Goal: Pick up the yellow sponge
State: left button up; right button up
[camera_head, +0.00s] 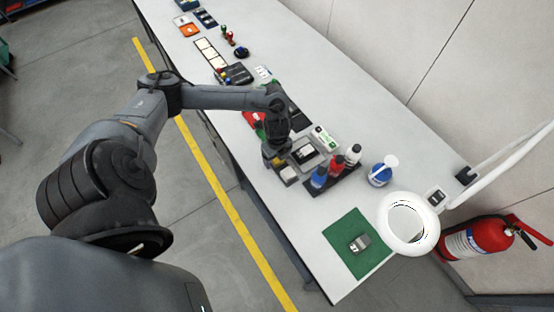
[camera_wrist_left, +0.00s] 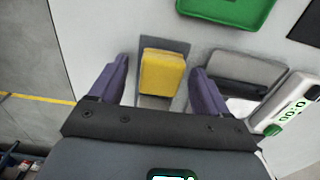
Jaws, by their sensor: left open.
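The yellow sponge (camera_wrist_left: 162,73) shows in the left wrist view, on a grey holder (camera_wrist_left: 152,102) on the white bench. My left gripper (camera_wrist_left: 158,75) is open, with one purple-grey finger on each side of the sponge and a visible gap on both sides. In the head view my left gripper (camera_head: 272,155) points down over the bench near its front edge. My right gripper is in neither view.
A green tray (camera_wrist_left: 225,8) lies beyond. Several bottles (camera_head: 336,168) stand close by. The green mat (camera_head: 342,233) and ring lamp (camera_head: 433,236) are further right.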

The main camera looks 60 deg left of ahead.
pick_arm(q)
jog(key=c, duration=1)
jog(key=shift+r, duration=0.1)
jog(key=shift+c, duration=0.2)
notch_tip(320, 180, up, 10)
jog(key=shift+f+p, duration=0.1)
jog(key=shift+p, duration=1.05)
jog(key=shift+c, duration=1.2)
jog(key=o, duration=0.6)
jog(key=shift+c, duration=1.6)
jog(key=shift+w, duration=0.1)
